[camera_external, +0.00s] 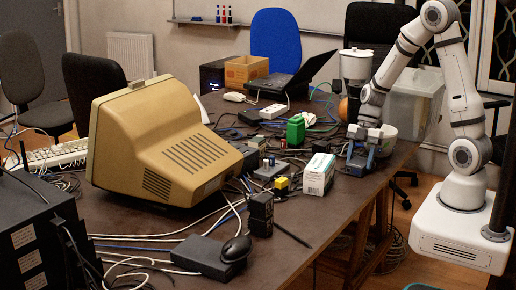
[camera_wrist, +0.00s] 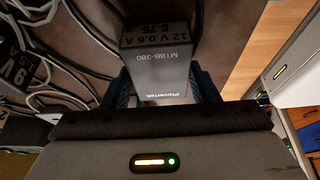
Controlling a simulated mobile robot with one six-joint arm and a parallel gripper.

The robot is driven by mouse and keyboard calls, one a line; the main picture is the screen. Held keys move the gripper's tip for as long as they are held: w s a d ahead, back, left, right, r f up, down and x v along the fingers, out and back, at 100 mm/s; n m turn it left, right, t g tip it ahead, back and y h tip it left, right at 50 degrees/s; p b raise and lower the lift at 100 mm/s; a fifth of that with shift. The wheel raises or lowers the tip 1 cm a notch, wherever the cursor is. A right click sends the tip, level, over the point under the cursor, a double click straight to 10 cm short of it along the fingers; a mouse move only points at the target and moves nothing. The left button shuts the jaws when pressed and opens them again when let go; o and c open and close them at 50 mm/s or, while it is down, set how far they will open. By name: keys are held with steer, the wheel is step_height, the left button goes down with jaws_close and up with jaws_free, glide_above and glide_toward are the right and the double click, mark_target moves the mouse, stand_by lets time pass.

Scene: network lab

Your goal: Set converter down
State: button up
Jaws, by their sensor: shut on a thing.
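The converter (camera_wrist: 158,75) is a dark grey box with printed labels, among them "12V 0.6A" and "MTBB-380". In the wrist view it sits between the two dark blue fingers of my gripper (camera_wrist: 163,92), which is shut on it. In the external view my gripper (camera_external: 362,153) points down at the right edge of the brown table (camera_external: 300,232), close to the tabletop. The converter is hard to separate from the fingers there. I cannot tell whether its underside touches the table.
A beige monitor (camera_external: 165,145) fills the table's left. Cables and small adapters clutter the middle. The front right strip of tabletop is mostly bare.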

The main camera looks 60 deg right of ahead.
steer(key=shift+f, duration=0.15)
steer(key=o, duration=1.2)
steer(key=shift+c, duration=0.2)
